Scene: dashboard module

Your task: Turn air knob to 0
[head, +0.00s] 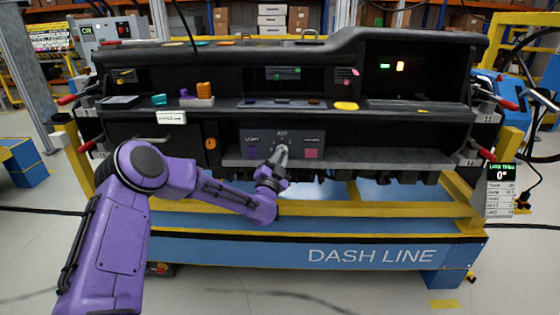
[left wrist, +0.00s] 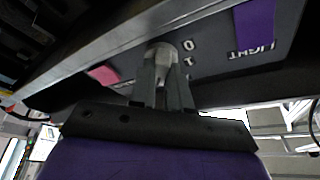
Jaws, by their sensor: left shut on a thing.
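The air knob (left wrist: 164,54) is a small light grey cylinder on the dark control panel. In the left wrist view, the digits 0 and 1 are printed beside it. In the head view the panel (head: 260,137) sits in the lower middle of the black dashboard, and my gripper covers the knob. My left gripper (head: 281,151) reaches up to the panel from below; its two fingers (left wrist: 163,80) are shut on the knob. The knob's pointer direction cannot be made out. My right gripper is not in view.
A purple tab (left wrist: 254,32) by the word LIGHT and a pink tab (left wrist: 103,75) flank the knob. A grey ledge (head: 350,159) runs under the panel. A small display (head: 501,176) at right reads 0°. The yellow and blue frame (head: 330,208) stands below the dashboard.

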